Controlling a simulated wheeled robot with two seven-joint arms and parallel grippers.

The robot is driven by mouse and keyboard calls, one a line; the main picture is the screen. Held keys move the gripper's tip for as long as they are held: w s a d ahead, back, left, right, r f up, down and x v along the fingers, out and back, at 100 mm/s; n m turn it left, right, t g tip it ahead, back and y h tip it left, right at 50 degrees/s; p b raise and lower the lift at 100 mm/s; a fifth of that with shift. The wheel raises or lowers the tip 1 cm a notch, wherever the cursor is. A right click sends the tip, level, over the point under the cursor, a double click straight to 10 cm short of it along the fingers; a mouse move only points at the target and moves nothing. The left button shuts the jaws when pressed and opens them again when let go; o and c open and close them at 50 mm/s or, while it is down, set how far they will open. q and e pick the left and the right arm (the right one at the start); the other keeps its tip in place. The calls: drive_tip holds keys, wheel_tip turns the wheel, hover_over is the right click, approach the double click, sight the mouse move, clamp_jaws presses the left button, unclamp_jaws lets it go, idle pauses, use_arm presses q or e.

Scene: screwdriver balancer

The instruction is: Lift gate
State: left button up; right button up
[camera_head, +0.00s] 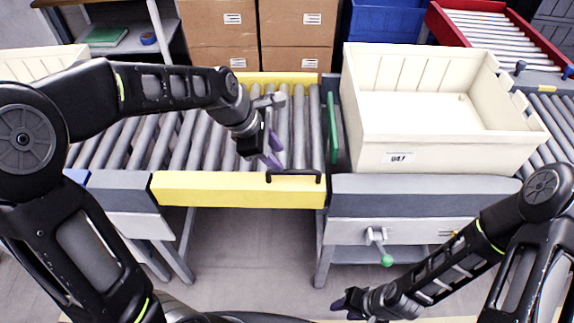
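The gate is a roller conveyor section with a yellow front rail (225,190). It lies level, in line with the conveyor on both sides. A black handle (293,176) sits at the right end of the yellow rail. My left gripper (274,152) is above the rollers, just behind and left of the handle, apart from it. Its purple fingertips point down and look parted, with nothing between them. My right gripper (346,302) is low in front of the conveyor, at the bottom of the view. Its fingers are small and dark, so their opening is unclear.
A cream crate (398,158) labelled 047 stands on the conveyor right of the gate. An upright green bar (333,128) stands between gate and crate. A green-knobbed lever (386,259) hangs below the right section. The floor under the gate (250,240) is clear.

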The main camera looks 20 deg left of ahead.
sight(290, 171)
use_arm(q)
drive_tip(key=x, duration=0.7)
drive_tip(key=shift+f, duration=0.15)
drive_tip(key=shift+c, duration=0.6)
clamp_jaws()
idle(0.6)
